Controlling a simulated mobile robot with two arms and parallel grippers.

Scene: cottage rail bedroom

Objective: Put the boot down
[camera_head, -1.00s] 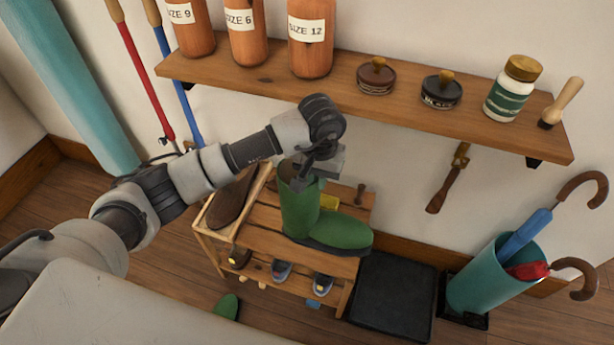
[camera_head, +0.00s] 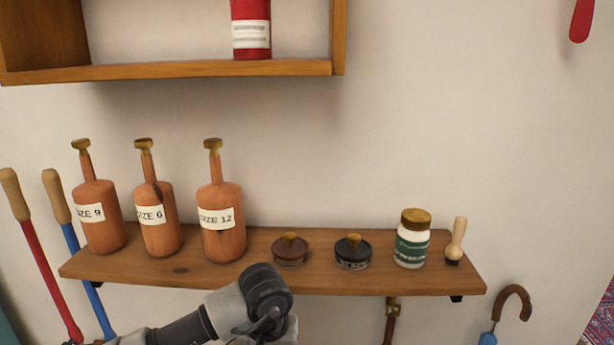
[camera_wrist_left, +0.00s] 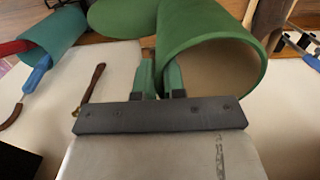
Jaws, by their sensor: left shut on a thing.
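The green boot (camera_wrist_left: 200,32) shows in the left wrist view, with its round open shaft top facing the camera and its foot at the top of the picture. My left gripper (camera_wrist_left: 160,76) is shut on the shaft's rim, with the boot wall between its fingers. The head view shows only my left wrist at the bottom edge; its fingers and the boot are below the picture. I cannot tell from these frames whether the boot's sole touches the rack. My right gripper is in neither view.
A wooden wall shelf (camera_head: 190,273) holds labelled bottle-shaped forms (camera_head: 220,238), two round tins (camera_head: 353,252), a jar (camera_head: 411,240) and a small brush (camera_head: 456,241), close above my wrist. A teal umbrella stand (camera_wrist_left: 58,38) shows at left in the wrist view.

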